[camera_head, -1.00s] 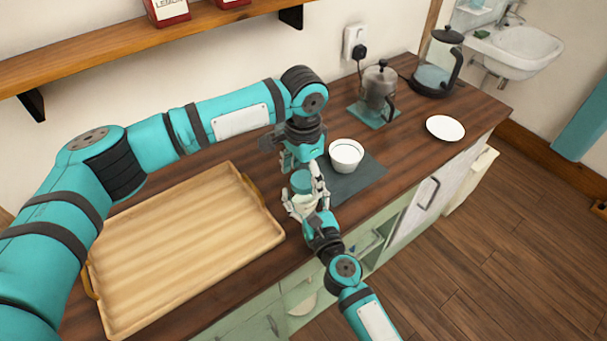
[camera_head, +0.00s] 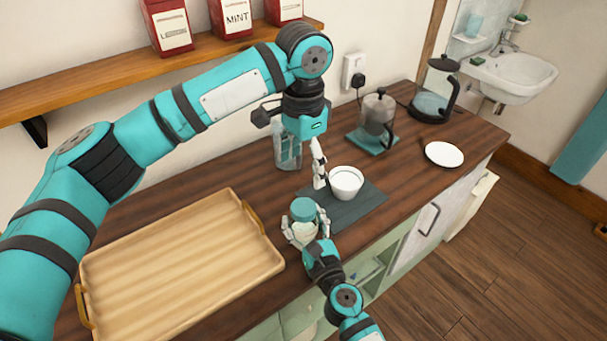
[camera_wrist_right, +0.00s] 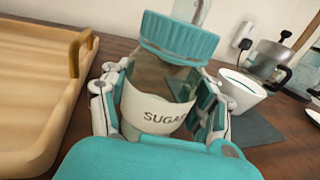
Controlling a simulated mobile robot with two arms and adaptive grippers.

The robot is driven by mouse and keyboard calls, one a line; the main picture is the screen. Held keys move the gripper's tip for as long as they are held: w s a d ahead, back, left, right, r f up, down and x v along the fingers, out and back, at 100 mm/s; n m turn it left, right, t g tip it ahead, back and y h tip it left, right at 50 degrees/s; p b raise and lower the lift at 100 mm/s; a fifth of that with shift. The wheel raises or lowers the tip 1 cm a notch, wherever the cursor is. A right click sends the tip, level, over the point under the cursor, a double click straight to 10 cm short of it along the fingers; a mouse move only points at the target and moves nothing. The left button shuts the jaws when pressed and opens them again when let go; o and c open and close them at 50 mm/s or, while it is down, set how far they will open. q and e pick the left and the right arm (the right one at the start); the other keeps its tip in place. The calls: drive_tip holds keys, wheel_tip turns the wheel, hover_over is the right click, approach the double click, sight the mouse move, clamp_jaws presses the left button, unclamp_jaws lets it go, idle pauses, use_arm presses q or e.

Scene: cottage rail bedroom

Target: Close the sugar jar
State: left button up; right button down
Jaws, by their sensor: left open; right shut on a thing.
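The sugar jar (camera_wrist_right: 155,110) is clear glass with a white "SUGAR" label and stands upright at the counter's front. Its ribbed teal lid (camera_wrist_right: 180,38) sits on its mouth; I cannot tell whether it is fully tightened. The lid also shows in the head view (camera_head: 303,210). My right gripper (camera_head: 301,236) is shut around the jar's body, with fingers on both sides in the wrist view (camera_wrist_right: 160,105). My left gripper (camera_head: 303,172) is open above and behind the lid, apart from it. One of its white fingers shows clearly; the other is hard to make out.
A white cup (camera_head: 346,184) stands on a dark mat (camera_head: 358,208) just right of the jar. A wooden tray (camera_head: 180,262) lies to the left. A French press (camera_head: 377,118), kettle (camera_head: 436,95) and white plate (camera_head: 444,154) stand farther right. A shelf (camera_head: 120,68) with red tins hangs above.

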drive_tip(key=shift+c, duration=1.1)
unclamp_jaws()
drive_tip(key=shift+s, duration=0.1)
drive_tip(key=v, duration=1.1)
drive_tip(key=shift+s+d, duration=0.2)
drive_tip(key=shift+s, duration=0.15)
